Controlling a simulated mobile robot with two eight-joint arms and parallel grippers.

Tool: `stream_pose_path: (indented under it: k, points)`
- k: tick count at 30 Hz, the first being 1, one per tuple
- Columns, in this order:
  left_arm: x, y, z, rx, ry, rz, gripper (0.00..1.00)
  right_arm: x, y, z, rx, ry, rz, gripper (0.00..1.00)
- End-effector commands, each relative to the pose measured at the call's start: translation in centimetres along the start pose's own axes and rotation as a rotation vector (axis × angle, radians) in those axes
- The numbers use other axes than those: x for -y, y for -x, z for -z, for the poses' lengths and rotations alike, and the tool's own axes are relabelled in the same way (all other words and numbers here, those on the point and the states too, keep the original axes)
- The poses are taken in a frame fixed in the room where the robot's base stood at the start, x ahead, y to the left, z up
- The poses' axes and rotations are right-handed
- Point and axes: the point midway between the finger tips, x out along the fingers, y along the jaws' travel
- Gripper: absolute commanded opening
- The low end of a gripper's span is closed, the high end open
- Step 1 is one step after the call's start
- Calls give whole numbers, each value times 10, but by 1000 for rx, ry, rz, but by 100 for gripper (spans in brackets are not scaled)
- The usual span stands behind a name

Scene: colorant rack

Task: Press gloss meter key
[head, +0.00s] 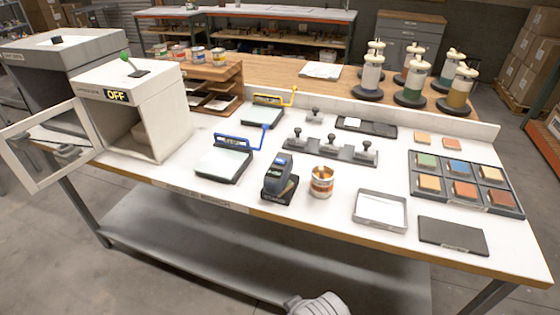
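A handheld dark blue-grey device (280,178), which looks like the gloss meter, stands on a black base near the front edge of the white bench, left of centre. A small screen or panel shows on its upper part, but I cannot make out its key at this size. Nothing touches it. A pale rounded part of my own body shows at the bottom edge, below the bench front. No gripper fingers can be made out in the head view.
An open paint can (321,181) stands just right of the device. A blue-handled plate tool (225,163) is to its left, stamp-like pieces on a dark rack (335,152) behind. An empty tray (380,224) and dark mat (452,236) lie right. A white booth (165,125) has its door open.

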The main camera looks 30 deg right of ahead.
Motion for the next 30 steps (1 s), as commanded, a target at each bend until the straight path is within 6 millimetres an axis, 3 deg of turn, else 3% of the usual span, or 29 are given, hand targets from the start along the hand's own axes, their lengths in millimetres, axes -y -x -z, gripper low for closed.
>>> stream_pose_path:
  k: [8, 24, 30]
  points:
    - [0, 0, 0, 0, 0, 0, 0, 0, 0, 0, 0, 0, 0, 96]
    - [0, 0, 0, 0, 0, 0, 0, 0, 0, 0, 0, 0, 0, 0]
    - [0, 0, 0, 0, 0, 0, 0, 0, 0, 0, 0, 0, 0, 0]
